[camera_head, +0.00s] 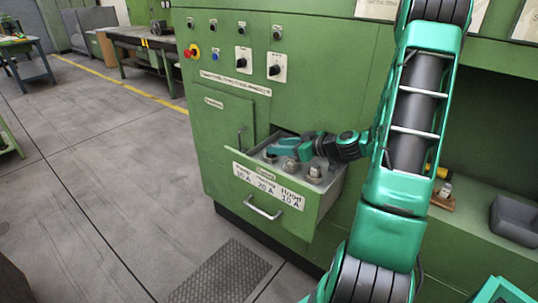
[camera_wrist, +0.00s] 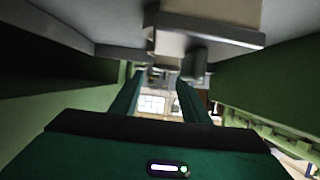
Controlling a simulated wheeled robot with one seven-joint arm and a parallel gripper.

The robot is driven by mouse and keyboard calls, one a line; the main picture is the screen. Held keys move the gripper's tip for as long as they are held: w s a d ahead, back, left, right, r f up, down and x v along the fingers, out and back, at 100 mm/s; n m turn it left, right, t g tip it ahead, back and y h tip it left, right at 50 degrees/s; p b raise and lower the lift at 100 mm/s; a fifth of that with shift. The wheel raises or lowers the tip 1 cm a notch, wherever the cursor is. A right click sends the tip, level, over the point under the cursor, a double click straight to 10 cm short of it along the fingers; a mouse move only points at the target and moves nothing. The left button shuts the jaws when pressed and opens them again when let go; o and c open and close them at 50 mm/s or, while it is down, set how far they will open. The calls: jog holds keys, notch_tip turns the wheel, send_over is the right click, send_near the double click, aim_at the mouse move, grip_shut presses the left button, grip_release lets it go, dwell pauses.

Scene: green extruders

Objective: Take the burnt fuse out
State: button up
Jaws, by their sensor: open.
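The fuse drawer (camera_head: 262,207) of the green machine is pulled open, with labels on its front reading amperes. Several grey fuse bodies stand inside, among them one in the middle (camera_head: 291,166) and one at the right (camera_head: 314,173). I cannot tell which is burnt. My gripper (camera_head: 271,151) reaches in low over the drawer from the right, its teal fingers at the left part. In the wrist view my gripper (camera_wrist: 160,78) has its two fingers apart with nothing clearly between them. A pale block with a grey flange (camera_wrist: 205,30), probably a fuse, fills the top, close to the fingers.
Drawer walls and green panels flank the fingers in the wrist view. A control panel with knobs and a red button (camera_head: 188,53) is above the drawer. A grey bin (camera_head: 514,220) sits on the green ledge at right.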

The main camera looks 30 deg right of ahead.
jog(key=shift+x, duration=1.4)
jog(key=shift+c, duration=0.7)
grip_shut()
